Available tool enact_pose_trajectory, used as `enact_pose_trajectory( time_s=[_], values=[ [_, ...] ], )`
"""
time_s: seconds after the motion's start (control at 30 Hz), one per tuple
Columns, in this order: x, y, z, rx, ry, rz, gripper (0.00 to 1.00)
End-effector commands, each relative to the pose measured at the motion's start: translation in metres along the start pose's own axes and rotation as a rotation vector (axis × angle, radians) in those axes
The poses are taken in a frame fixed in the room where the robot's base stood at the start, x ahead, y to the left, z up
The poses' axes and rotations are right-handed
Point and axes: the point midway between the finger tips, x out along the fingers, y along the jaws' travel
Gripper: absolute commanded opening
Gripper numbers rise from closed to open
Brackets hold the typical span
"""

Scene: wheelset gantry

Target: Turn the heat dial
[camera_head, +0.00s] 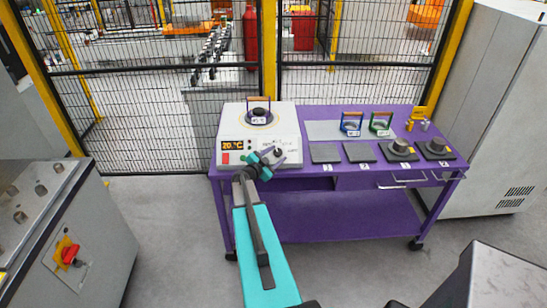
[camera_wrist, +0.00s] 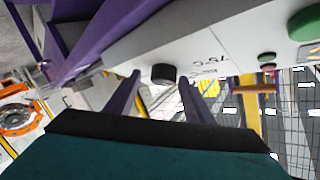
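The white heater box (camera_head: 232,122) stands on the left end of the purple table, its orange display reading 20 °C. In the wrist view its pale front panel (camera_wrist: 225,45) carries a black round dial (camera_wrist: 163,74) with printed marks beside it. My gripper (camera_head: 274,153) is at the front right of the box. In the wrist view my gripper (camera_wrist: 160,82) is open, with one purple finger on each side of the dial and a visible gap to each. I cannot tell how deep the fingertips reach around the dial. In the head view the gripper partly covers the dial area.
A ring-shaped part with a handle (camera_head: 259,115) sits on top of the box. The purple table (camera_head: 320,215) also holds dark pads (camera_head: 325,153), blue and green handled parts (camera_head: 351,124) and dark round parts (camera_head: 400,147). A mesh fence stands behind; a grey cabinet (camera_head: 490,100) is at right.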

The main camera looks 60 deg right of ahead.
Motion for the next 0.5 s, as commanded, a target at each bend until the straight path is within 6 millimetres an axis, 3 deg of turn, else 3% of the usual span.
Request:
enact_pose_trajectory(
  time_s=[0.5],
  values=[
    [-0.0074,-0.0026,0.0018,-0.002,-0.004,-0.007,0.51]
  ],
)
